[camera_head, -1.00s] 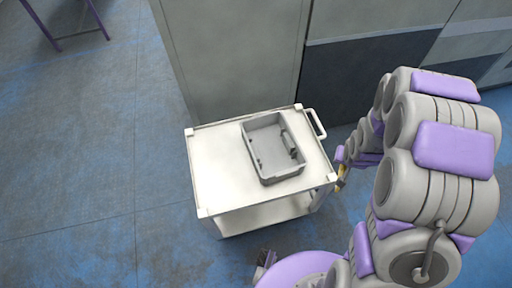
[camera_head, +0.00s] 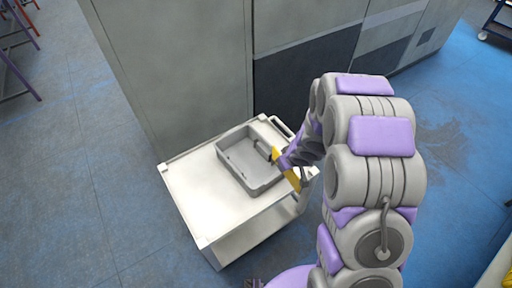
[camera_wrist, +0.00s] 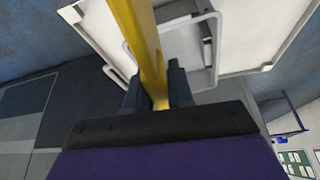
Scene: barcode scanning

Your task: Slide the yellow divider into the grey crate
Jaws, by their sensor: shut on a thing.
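The yellow divider (camera_head: 292,180) is held by my gripper (camera_head: 284,161) at the right side of the grey crate (camera_head: 264,186). In the head view it overlaps the crate's right edge; I cannot tell whether it touches. In the wrist view the divider (camera_wrist: 140,40) runs up from between the two dark fingers of my gripper (camera_wrist: 158,92), which are shut on it. The crate (camera_wrist: 207,52) shows behind it there, partly hidden. In the head view the crate is open-topped, with small slot fittings on its inner walls, and no divider shows inside it.
The crate stands on a white cart (camera_head: 205,205) with a handle (camera_head: 281,126) at its far right. The cart top left of the crate is clear. Grey cabinets (camera_head: 180,70) stand close behind the cart. Blue-grey floor lies around.

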